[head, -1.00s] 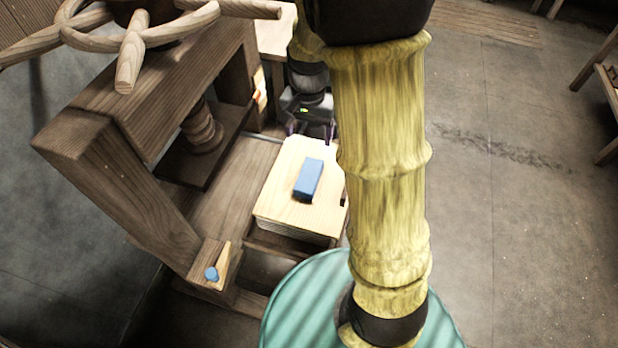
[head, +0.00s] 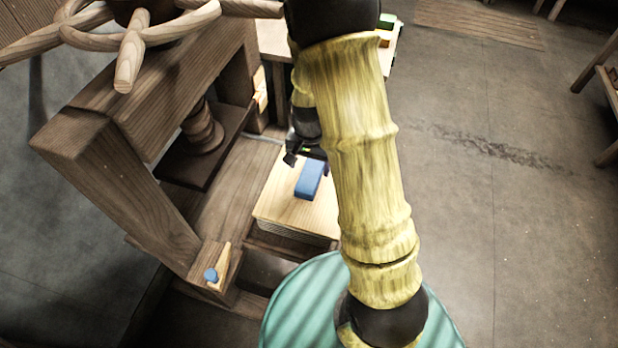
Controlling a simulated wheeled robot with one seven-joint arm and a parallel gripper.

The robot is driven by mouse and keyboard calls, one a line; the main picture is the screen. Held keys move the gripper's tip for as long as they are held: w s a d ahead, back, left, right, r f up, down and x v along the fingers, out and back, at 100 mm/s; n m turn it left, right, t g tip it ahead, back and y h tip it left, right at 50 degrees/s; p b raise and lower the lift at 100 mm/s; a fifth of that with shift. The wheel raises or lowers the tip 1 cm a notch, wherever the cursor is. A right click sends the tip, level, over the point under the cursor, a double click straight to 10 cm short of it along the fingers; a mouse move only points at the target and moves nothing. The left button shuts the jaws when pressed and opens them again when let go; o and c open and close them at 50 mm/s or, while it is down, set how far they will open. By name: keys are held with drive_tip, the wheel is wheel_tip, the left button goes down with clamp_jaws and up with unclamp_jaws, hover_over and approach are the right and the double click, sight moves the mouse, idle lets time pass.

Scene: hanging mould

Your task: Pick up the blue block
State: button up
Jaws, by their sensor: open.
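The blue block (head: 309,180) lies flat on a pale wooden board (head: 283,208) on top of a stack beside the wooden press. My gripper (head: 306,164) is open, at the far end of the block and close above it. Its two dark fingers show to the left and right of that end. The near part of the block is in plain view. I cannot tell whether the fingers touch the block.
The wooden press (head: 160,120) with its handled wheel (head: 135,40) stands on the left, close to the board. A table with coloured blocks (head: 386,24) stands behind my arm.

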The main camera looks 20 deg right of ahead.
sight(310, 175)
drive_tip(key=shift+s+r, duration=0.1)
drive_tip(key=shift+s, duration=0.05)
drive_tip(key=shift+f, duration=2.65)
drive_tip(key=c, duration=1.1)
